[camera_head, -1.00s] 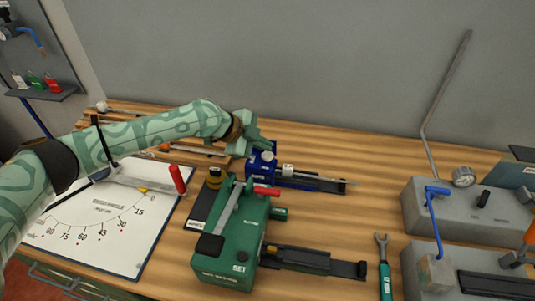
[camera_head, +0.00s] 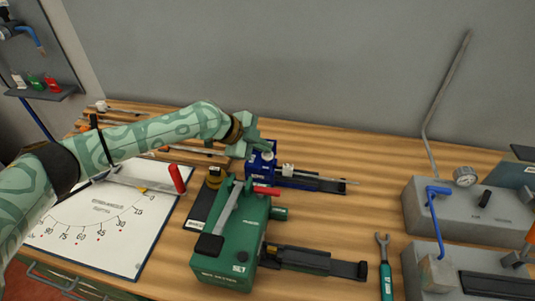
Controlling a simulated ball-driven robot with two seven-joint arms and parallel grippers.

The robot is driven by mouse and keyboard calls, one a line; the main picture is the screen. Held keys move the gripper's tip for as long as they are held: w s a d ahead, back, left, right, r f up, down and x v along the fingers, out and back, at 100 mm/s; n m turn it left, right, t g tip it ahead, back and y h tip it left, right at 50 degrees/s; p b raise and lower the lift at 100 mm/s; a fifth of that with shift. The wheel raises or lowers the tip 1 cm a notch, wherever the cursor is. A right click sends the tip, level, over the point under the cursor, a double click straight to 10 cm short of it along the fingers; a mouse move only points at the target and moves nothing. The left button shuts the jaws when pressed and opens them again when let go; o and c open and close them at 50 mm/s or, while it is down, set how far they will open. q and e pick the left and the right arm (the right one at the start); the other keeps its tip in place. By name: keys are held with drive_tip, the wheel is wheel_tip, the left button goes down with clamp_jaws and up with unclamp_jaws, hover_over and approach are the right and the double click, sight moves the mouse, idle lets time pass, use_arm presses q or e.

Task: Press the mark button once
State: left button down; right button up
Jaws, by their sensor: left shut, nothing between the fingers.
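My left gripper (camera_head: 262,149) is shut and empty. It hangs over the top of a small blue device (camera_head: 262,169) behind the green machine. A round pale button (camera_head: 268,155) shows on the blue device's top, right at the fingertips; I cannot tell if they touch it. Lettering on the blue device's front is too small to read. A rail with a thin rod (camera_head: 322,181) runs right from the blue device. My right gripper is not in view.
The green machine (camera_head: 231,255) with a red-tipped lever stands in front. A white dial board (camera_head: 95,225) lies at left under my left arm. A wrench (camera_head: 385,270) and grey boxes (camera_head: 470,207) are at right. Bare wood lies between.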

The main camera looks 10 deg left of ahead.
sight(263, 155)
use_arm(q)
drive_tip(key=shift+f+b, duration=0.45)
drive_tip(key=shift+f, duration=0.3)
idle(0.7)
drive_tip(key=shift+r, duration=0.1)
drive_tip(key=shift+r+p, duration=0.8)
drive_tip(key=shift+r, duration=0.25)
wheel_tip(263, 155, up, 5)
drive_tip(key=p, duration=0.4)
drive_tip(key=shift+r, duration=0.1)
idle(0.5)
